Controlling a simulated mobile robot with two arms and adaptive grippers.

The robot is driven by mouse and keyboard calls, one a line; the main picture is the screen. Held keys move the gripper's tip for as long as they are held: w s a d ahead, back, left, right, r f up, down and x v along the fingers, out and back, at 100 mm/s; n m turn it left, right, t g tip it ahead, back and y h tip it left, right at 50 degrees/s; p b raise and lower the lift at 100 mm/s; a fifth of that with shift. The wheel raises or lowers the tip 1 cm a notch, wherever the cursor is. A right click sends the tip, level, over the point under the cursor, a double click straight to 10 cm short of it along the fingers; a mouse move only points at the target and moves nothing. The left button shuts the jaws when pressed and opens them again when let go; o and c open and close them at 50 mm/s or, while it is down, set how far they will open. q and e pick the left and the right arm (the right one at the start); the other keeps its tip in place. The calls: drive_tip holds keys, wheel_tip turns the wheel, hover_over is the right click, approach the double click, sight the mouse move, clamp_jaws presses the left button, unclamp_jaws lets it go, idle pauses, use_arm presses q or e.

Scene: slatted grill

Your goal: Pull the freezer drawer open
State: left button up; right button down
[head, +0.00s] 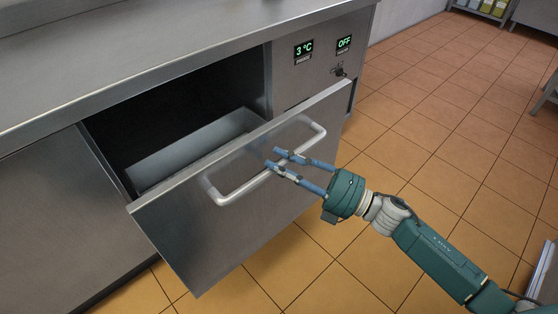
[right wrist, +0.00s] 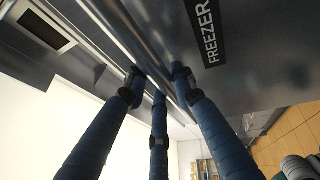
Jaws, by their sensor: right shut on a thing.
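The freezer drawer (head: 235,205) has a flat metal front and stands partly out of the counter, with a dark opening and a metal bin (head: 190,150) behind its front. Its bar handle (head: 240,190) runs along the upper part of the front. My right gripper (head: 277,160) is shut on the handle, right of its middle. In the right wrist view, the blue fingers (right wrist: 155,80) close around the bar, and a black FREEZER label (right wrist: 208,30) shows beside them. My left gripper is not in view.
A steel counter (head: 150,45) runs above the drawer. A panel with a 3 °C display (head: 304,49) and an OFF display (head: 344,43) is right of the opening. The tiled floor (head: 430,110) in front and to the right is clear. Shelving (head: 490,8) stands far back.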

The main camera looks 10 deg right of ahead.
drive_tip(key=shift+w, duration=0.1)
drive_tip(key=c, duration=1.4)
unclamp_jaws()
drive_tip(key=shift+d, duration=0.1)
drive_tip(key=v, duration=1.2)
